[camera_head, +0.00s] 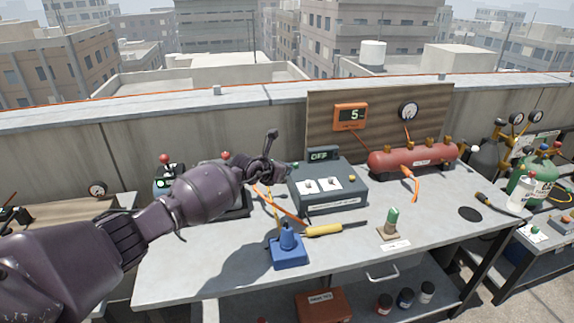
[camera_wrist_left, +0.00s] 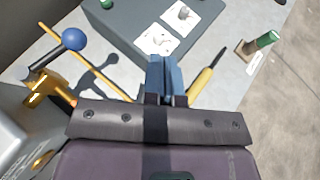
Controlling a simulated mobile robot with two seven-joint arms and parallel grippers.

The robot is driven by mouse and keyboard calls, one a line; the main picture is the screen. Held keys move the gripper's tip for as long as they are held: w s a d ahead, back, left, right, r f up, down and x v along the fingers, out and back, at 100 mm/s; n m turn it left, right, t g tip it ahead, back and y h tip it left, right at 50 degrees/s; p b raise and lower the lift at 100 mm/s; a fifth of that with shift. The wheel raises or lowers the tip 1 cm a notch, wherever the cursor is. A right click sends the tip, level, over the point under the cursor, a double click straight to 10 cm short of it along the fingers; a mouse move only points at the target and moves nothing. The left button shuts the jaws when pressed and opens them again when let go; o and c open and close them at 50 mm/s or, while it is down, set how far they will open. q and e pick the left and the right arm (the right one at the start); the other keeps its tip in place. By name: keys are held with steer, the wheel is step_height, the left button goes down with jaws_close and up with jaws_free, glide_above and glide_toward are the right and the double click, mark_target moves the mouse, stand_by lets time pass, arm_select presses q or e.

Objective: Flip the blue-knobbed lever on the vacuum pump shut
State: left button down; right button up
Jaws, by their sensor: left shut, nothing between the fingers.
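In the left wrist view, a blue ball knob (camera_wrist_left: 74,40) sits on a short dark lever. The lever stands out from a brass valve (camera_wrist_left: 45,88) at the left. A grey body (camera_wrist_left: 18,125), probably the vacuum pump, lies beside the valve, partly cut off by the frame. My left gripper (camera_wrist_left: 164,64) is shut and empty, to the right of the knob and apart from it. In the head view my left gripper (camera_head: 268,166) hovers over the bench, left of the grey control box. There my arm hides the lever and most of the pump. My right gripper is not in view.
The grey control box (camera_head: 328,190) and red tank (camera_head: 412,157) stand at the back. A blue stand (camera_head: 290,252), yellow-handled tool (camera_head: 325,230) and green-topped piece (camera_head: 392,220) lie in front. The bench front (camera_head: 200,283) is clear at the left.

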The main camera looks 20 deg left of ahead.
arm_select(q)
steer(key=shift+s+d+r, duration=0.35)
steer(key=shift+s+d, duration=0.1)
steer(key=shift+s, duration=0.1)
steer(key=shift+s+d+r, duration=0.3)
steer(key=shift+s+d, duration=0.1)
steer(key=shift+s, duration=0.1)
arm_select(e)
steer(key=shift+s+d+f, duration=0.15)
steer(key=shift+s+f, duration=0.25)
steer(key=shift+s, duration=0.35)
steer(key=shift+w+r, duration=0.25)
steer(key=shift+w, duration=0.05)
